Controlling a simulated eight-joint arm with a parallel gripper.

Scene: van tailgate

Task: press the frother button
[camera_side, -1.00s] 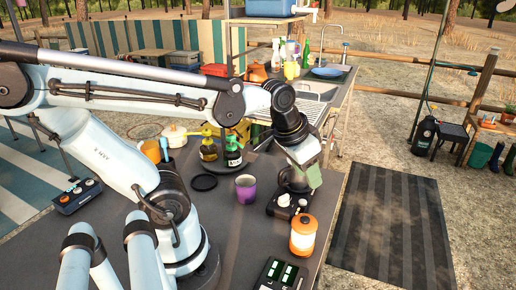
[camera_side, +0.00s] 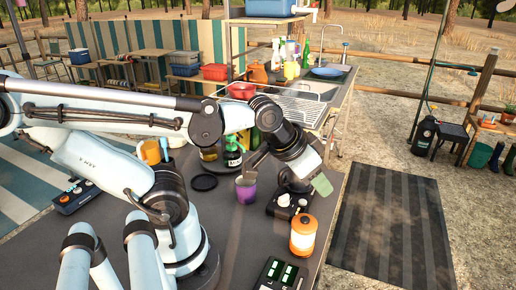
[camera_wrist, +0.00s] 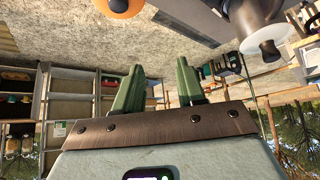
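A black appliance (camera_side: 278,208) with pale knobs and a dark round part stands near the right edge of the dark table in the side view; I take it for the frother. Which part is its button I cannot tell. In the wrist view a dark body with a white knob-like end (camera_wrist: 268,50) shows at top right, probably the same appliance. My gripper (camera_side: 322,185) is just right of and above the appliance, tilted outward past the table edge. In the wrist view its green fingers (camera_wrist: 160,88) stand apart with nothing between them. No contact with the appliance is visible.
An orange-and-white lantern (camera_side: 303,236) stands close in front of the appliance. A purple cup (camera_side: 246,189) is to its left. A black box with green displays (camera_side: 283,274) lies at the front. Dark bottles (camera_side: 232,152) stand behind. Striped mat (camera_side: 390,225) covers the ground at right.

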